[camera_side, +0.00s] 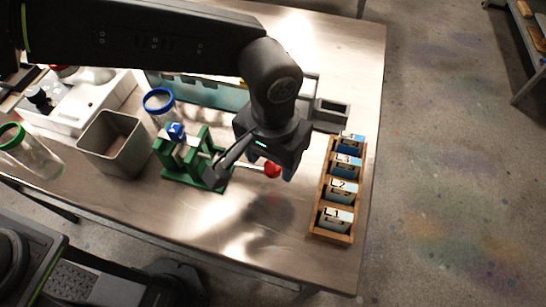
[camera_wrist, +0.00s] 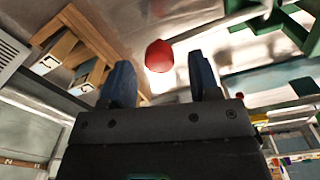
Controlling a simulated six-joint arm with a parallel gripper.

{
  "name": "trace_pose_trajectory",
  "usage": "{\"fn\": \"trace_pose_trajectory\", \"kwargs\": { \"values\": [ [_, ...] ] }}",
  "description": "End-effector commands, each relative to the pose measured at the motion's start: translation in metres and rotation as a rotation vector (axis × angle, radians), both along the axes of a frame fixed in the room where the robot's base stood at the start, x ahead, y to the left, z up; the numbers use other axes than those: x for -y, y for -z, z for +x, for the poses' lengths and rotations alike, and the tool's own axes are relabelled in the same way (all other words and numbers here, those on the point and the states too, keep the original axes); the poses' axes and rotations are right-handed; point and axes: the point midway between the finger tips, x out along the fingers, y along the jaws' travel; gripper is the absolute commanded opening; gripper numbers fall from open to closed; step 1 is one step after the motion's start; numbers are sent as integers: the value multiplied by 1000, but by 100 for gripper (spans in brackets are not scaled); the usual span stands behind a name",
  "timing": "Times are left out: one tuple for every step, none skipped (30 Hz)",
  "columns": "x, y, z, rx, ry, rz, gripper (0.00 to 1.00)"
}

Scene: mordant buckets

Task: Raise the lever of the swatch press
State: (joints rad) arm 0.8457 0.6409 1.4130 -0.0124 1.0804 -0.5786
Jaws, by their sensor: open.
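The swatch press is a green frame (camera_side: 207,183) on the metal table, with a blue block (camera_side: 176,131) at its top left. Its lever is a thin metal rod (camera_side: 247,167) that ends in a red knob (camera_side: 272,170). In the side view the rod runs out to the right from the frame, close to level. My gripper (camera_side: 276,168) is over the knob end and hides part of the rod. In the wrist view the blue fingers (camera_wrist: 162,78) are apart, and the red knob (camera_wrist: 159,56) shows between and just beyond their tips. I cannot tell whether they touch it.
A wooden rack (camera_side: 313,232) with labelled slots stands right of my gripper, near the table's edge. A grey bucket (camera_side: 114,145), a blue-rimmed jar (camera_side: 159,103) and a green-rimmed jar (camera_side: 35,155) are at the left. A teal-walled trough (camera_side: 210,94) lies behind. The table front is clear.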

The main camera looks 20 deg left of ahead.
Motion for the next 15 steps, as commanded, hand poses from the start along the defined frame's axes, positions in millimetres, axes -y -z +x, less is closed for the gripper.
{"fn": "trace_pose_trajectory", "kwargs": {
  "values": [
    [0, 5, 0, -1, 0, 0, 56],
    [0, 7, 0, 0, 0, 0, 56],
    [0, 9, 0, 0, 0, 0, 56],
    [0, 10, 0, 0, 0, 0, 56],
    [0, 11, 0, 0, 0, 0, 56],
    [0, 12, 0, 0, 0, 0, 56],
    [0, 12, 0, 0, 0, 0, 56],
    [0, 13, 0, 0, 0, 0, 56],
    [0, 13, 0, 0, 0, 0, 56],
    [0, 13, 0, 0, 0, 0, 56],
    [0, 12, 0, 0, 0, 0, 56],
    [0, 12, 0, 0, 0, 0, 56],
    [0, 12, 0, 0, 0, 0, 56],
    [0, 12, 0, 0, 0, 0, 54],
    [0, 12, 0, 0, 0, 0, 51]
  ]
}}
